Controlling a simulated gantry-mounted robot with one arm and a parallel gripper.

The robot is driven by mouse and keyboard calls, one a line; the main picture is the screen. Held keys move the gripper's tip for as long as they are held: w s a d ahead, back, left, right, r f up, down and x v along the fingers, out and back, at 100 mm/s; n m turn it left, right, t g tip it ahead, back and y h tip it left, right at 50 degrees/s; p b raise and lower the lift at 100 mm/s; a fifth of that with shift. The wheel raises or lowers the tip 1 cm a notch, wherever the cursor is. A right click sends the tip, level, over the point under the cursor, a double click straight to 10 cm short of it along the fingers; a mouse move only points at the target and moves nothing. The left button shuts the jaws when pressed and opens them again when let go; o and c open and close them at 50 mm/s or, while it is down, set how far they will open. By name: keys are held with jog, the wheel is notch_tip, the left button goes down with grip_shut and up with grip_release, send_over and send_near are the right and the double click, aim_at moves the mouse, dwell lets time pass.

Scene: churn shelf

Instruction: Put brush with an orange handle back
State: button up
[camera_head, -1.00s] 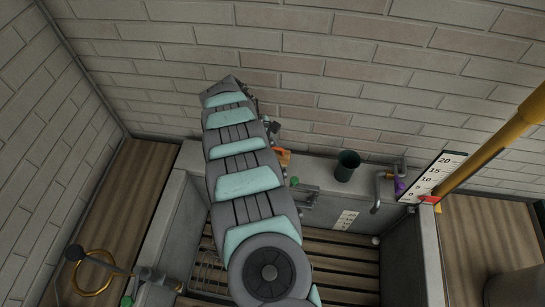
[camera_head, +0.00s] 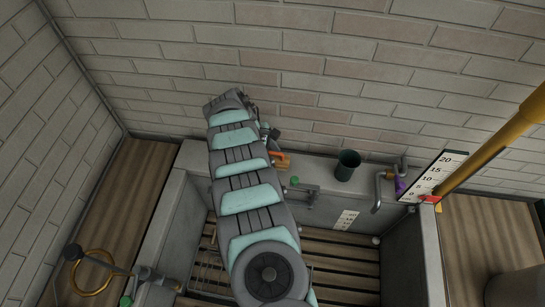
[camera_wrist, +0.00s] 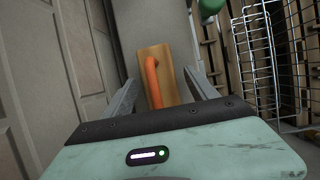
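The brush shows in the wrist view as a curved orange handle (camera_wrist: 153,82) on a flat wooden block (camera_wrist: 167,60). In the head view the brush (camera_head: 284,163) lies on the grey ledge at the back wall, just right of my arm, which partly covers it. My gripper (camera_wrist: 159,76) is open, with one finger to each side of the brush. There are gaps between the fingers and the wood, and nothing is held. In the head view my gripper is mostly hidden behind the arm.
A dark green cup (camera_head: 347,166) stands on the ledge to the right. Beyond it are a bent pipe (camera_head: 377,193), a purple object (camera_head: 400,185) and a numbered board (camera_head: 433,176). A wire rack (camera_wrist: 262,50) is at the right in the wrist view. Slatted wood (camera_head: 343,268) lies below.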

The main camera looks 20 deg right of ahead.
jog(key=v, duration=1.2)
jog(key=shift+a+r, duration=0.1)
jog(key=shift+r, duration=0.05)
dwell(0.6)
